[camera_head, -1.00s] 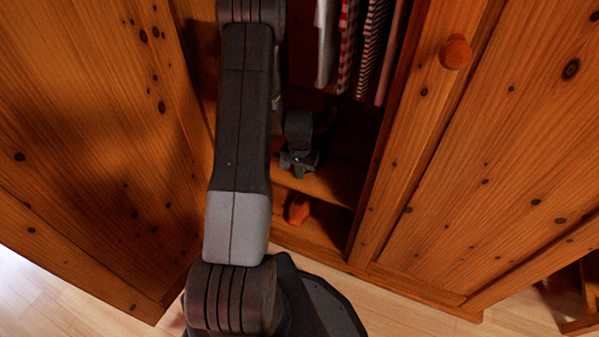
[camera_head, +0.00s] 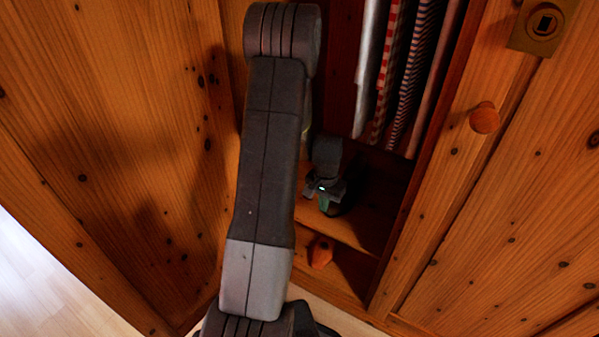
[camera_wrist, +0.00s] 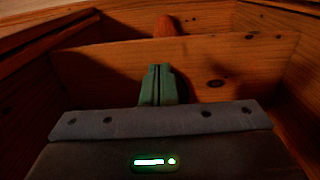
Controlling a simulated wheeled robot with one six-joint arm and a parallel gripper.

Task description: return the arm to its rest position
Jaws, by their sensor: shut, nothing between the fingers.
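My arm (camera_head: 270,150) reaches down in front of the open wardrobe in the head view. My gripper (camera_head: 326,203) is inside the wardrobe's lower part, above a wooden shelf board (camera_head: 350,222). In the wrist view, the two green fingers of my gripper (camera_wrist: 160,84) are together with nothing between them. They point toward an upright wooden board (camera_wrist: 225,70). Part of my wrist is hidden behind the arm in the head view.
An orange knob-like piece (camera_head: 320,252) sits below my gripper and also shows past the board in the wrist view (camera_wrist: 168,25). Striped clothes (camera_head: 408,75) hang above right. Wooden doors (camera_head: 110,150) and (camera_head: 500,200) flank the opening. Pale floor (camera_head: 45,285) is clear at lower left.

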